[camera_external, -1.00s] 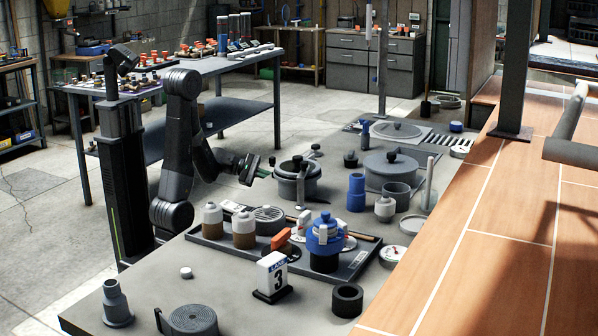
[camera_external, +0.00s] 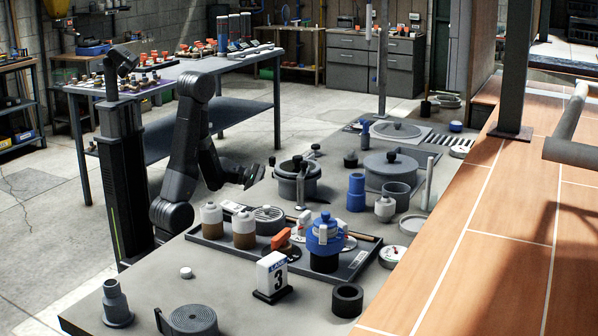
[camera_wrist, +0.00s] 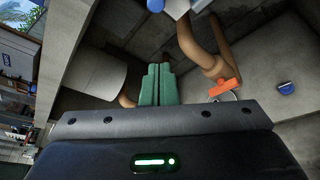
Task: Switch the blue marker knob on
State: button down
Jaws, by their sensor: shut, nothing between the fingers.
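A blue valve-like fitting (camera_external: 323,238) with a pale upright handle stands on the dark tray in the external view. In the wrist view a small blue knob (camera_wrist: 287,88) with a pale rim sits on a grey surface at the right. I cannot tell which of these is the marker knob. My gripper (camera_external: 271,161) is in the air left of the grey pot, well apart from the blue fitting. In the wrist view its green fingers (camera_wrist: 157,84) are together and empty, left of the small blue knob.
An orange handle (camera_wrist: 224,88) and a tan pipe (camera_wrist: 193,45) lie between my fingers and the small blue knob. A grey lidded pot (camera_external: 297,182), a blue cylinder (camera_external: 356,193) and a number 3 sign (camera_external: 272,275) crowd the bench. The bench's front left is clearer.

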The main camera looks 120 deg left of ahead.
jog(key=w, duration=0.7)
jog(key=shift+w+d+r+b, duration=0.3)
jog(key=shift+w+r, duration=0.05)
jog(key=shift+r, duration=0.1)
jog(key=shift+r, duration=0.1)
notch_tip(320, 180, up, 9)
jog(key=p, duration=0.4)
dwell(0.4)
jog(key=p+v, duration=0.3)
jog(key=v, duration=1)
jog(key=shift+s, duration=0.4)
jog(key=shift+r, duration=0.15)
